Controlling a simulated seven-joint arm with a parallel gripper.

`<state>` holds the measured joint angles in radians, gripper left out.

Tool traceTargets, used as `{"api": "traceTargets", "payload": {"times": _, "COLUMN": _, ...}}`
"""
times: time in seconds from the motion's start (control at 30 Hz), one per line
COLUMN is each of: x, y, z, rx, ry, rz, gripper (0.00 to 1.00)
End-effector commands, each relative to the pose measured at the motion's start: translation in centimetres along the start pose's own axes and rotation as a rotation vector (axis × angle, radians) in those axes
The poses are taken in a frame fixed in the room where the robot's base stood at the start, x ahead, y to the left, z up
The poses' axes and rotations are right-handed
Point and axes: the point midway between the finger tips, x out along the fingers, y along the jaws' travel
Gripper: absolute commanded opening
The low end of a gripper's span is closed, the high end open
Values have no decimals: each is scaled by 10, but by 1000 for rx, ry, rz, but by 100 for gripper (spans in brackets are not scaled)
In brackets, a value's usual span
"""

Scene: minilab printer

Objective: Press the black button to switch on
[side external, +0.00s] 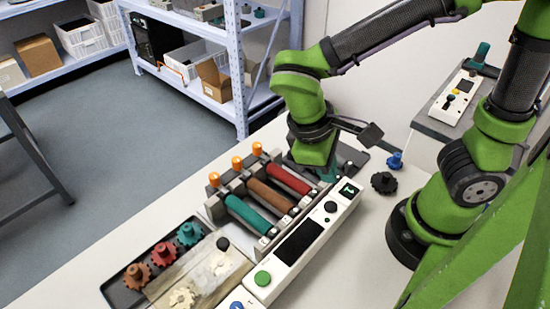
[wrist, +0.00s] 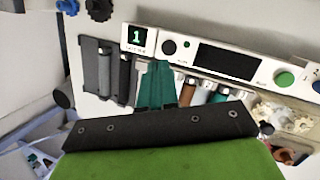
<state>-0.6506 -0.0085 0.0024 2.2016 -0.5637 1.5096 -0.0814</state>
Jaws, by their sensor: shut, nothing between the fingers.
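A long white control panel (side external: 318,233) lies across the table. The round black button (side external: 331,207) is near its far end, between a small lit display (side external: 348,190) and a dark screen (side external: 298,240). In the wrist view the black button (wrist: 169,47) sits just right of the display (wrist: 138,36), which shows a "1". My gripper (side external: 327,176) has teal fingers, which are shut and empty. In the wrist view my gripper (wrist: 156,66) points at the panel edge just below the black button, apart from the button in the picture; its height above the panel is unclear.
A green button (side external: 262,278) and a blue button (side external: 237,305) are at the panel's near end. A tray of gears (side external: 160,260) is at lower left. Black and blue gears (side external: 384,182) lie behind the panel.

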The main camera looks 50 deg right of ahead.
Motion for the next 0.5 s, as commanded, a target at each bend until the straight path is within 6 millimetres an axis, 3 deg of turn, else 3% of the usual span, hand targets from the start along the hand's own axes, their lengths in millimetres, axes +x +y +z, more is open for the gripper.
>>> {"api": "traceTargets", "payload": {"times": 0.2, "x": -2, "y": -4, "z": 6, "rx": -62, "ry": -217, "rz": 287, "gripper": 0}}
{"api": "traceTargets", "payload": {"times": 0.5, "x": -16, "y": 6, "z": 17, "rx": 8, "ry": -294, "rz": 362, "gripper": 0}}
